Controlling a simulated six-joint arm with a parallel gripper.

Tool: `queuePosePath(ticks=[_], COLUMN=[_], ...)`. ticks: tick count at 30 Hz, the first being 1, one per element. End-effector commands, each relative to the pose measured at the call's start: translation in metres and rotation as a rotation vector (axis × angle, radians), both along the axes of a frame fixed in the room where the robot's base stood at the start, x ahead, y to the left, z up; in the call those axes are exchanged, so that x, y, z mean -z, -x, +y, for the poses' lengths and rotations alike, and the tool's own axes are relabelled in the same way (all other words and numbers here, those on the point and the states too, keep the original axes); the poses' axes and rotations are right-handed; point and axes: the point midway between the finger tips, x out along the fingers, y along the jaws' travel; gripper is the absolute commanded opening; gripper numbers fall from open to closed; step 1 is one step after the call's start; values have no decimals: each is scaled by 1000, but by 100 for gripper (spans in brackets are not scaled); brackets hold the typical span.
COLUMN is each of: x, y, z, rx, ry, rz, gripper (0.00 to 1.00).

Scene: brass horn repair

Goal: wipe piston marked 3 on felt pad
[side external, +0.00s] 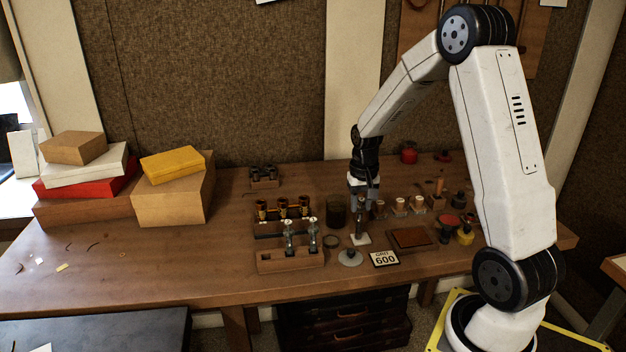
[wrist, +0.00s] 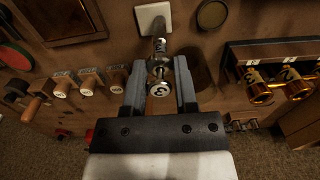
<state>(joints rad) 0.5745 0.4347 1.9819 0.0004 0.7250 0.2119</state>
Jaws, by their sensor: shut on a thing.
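My gripper (side external: 363,203) is shut on the silver piston marked 3 (wrist: 160,88), as the wrist view (wrist: 159,76) shows. A flat brown rectangular pad in a dark frame (side external: 411,237) lies to the right; I cannot tell which is felt.
A wooden rack (side external: 291,262) holds two silver pistons. Behind it, a block with brass casings (side external: 283,210) has numbered labels. Several stoppers (wrist: 88,82) are at right.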

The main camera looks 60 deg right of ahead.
Motion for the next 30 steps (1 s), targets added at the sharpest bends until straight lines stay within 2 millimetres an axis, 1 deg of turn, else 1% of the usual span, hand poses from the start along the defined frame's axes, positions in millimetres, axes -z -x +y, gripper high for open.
queuePosePath(ticks=[18,30], x=[0,0], y=[12,12], z=[-12,-12], rx=[0,0], ry=[0,0], rz=[0,0], gripper=[0,0])
